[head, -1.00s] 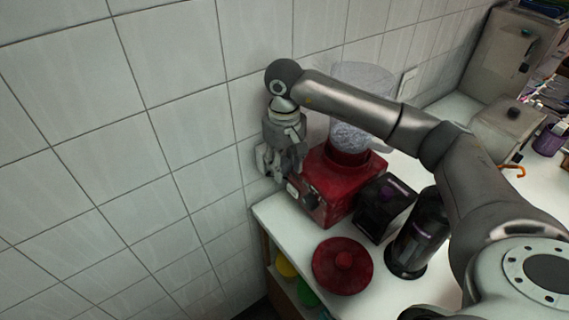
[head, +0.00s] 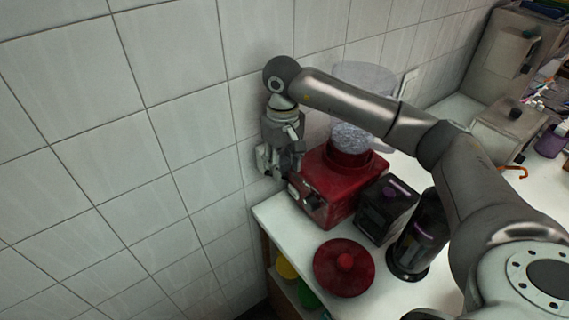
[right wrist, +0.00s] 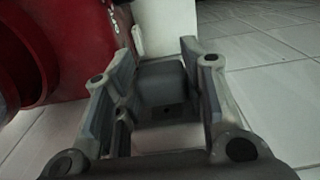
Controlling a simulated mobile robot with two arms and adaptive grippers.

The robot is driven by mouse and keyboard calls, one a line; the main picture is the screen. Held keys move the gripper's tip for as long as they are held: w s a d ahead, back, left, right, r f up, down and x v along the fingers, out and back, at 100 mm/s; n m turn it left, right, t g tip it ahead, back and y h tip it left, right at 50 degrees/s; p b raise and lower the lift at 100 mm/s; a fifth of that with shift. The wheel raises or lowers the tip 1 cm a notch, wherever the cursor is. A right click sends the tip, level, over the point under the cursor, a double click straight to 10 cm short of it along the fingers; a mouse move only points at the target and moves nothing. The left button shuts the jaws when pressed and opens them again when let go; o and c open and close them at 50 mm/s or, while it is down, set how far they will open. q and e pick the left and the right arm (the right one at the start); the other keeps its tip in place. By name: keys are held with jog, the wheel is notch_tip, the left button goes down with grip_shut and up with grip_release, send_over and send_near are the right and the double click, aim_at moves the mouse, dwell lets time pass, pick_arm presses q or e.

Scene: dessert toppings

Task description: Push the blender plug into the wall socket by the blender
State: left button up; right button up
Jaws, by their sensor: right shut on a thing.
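The red blender (head: 335,185) with a clear jar (head: 355,105) stands on the white counter near the tiled wall. My right gripper (head: 277,168) is between the blender and the wall, pointing down. In the right wrist view, my right gripper's fingers (right wrist: 158,100) are shut on a dark grey block, which looks like the plug (right wrist: 160,82). The blender's red side (right wrist: 85,45) shows at the left there. I cannot make out the wall socket or whether the plug touches it; the gripper covers that area in the head view. My left gripper is not in view.
A red lid (head: 343,270), a black box (head: 384,210) and a dark cylinder (head: 422,240) stand on the counter close to the blender. A white wall plate (head: 409,83) is behind the jar. The counter (head: 290,222) ends at the left, over shelves with coloured items.

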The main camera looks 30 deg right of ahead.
jog(key=shift+w, duration=0.2)
jog(key=o, duration=1.2)
notch_tip(320, 180, up, 12)
jog(key=shift+r, duration=0.1)
